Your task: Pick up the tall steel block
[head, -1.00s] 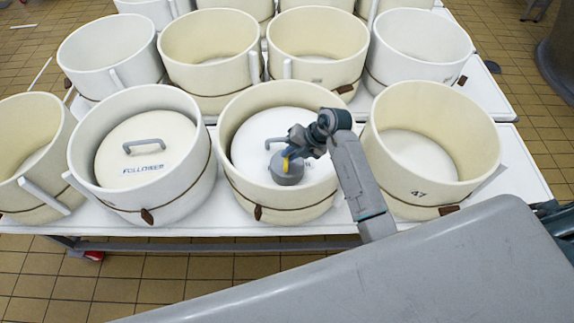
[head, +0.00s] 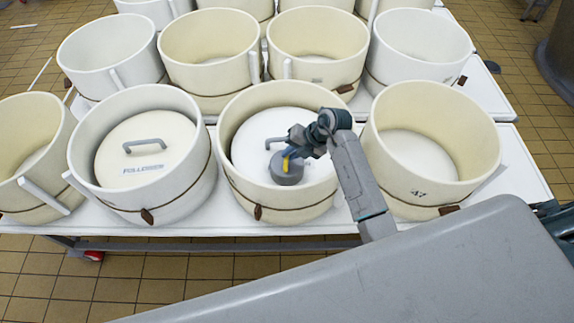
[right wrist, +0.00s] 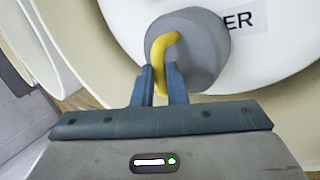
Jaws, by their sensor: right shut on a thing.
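A grey steel block (head: 284,174), round in shape with a yellow handle (head: 287,160), shows at the white lid (head: 250,133) inside the middle front vat. In the right wrist view the block (right wrist: 207,58) fills the top centre, with its yellow handle (right wrist: 160,60) between my fingers. My right gripper (right wrist: 159,82) is shut on that handle. In the head view the right gripper (head: 291,153) is over the block and partly hides it. I cannot tell whether the block touches the lid. My left gripper is not in view.
The vat's cream wall (head: 270,202) surrounds the lid and block. A vat with a lettered lid (head: 145,148) stands to its left and an open vat (head: 428,190) to its right. More open vats stand behind on the white table (head: 230,222).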

